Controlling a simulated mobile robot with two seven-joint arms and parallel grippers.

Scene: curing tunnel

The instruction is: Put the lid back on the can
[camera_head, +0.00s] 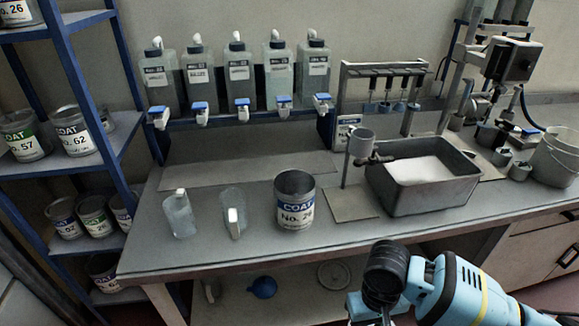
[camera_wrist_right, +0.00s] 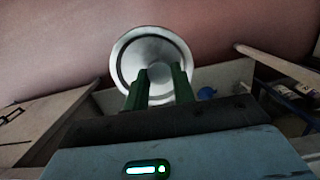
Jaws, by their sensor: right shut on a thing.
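The can (camera_head: 294,203) stands upright and open-topped on the workbench, a metal can with a blue and white COAT label whose number is hard to read. In the right wrist view my right gripper (camera_wrist_right: 160,74) has its green fingers closed on the middle of a round silver lid (camera_wrist_right: 151,49). The lid faces the camera and is apart from the can, which is not in that view. In the head view my right arm comes in at the bottom right, in front of the bench; its fingers and the lid do not show there. My left gripper is not in view.
Two clear jugs (camera_head: 179,214) stand left of the can. A plate with a stand (camera_head: 350,204) and a grey basin (camera_head: 424,195) are to its right. The bench front edge lies between my arm and the can. A blue funnel (camera_head: 262,287) lies on the lower shelf.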

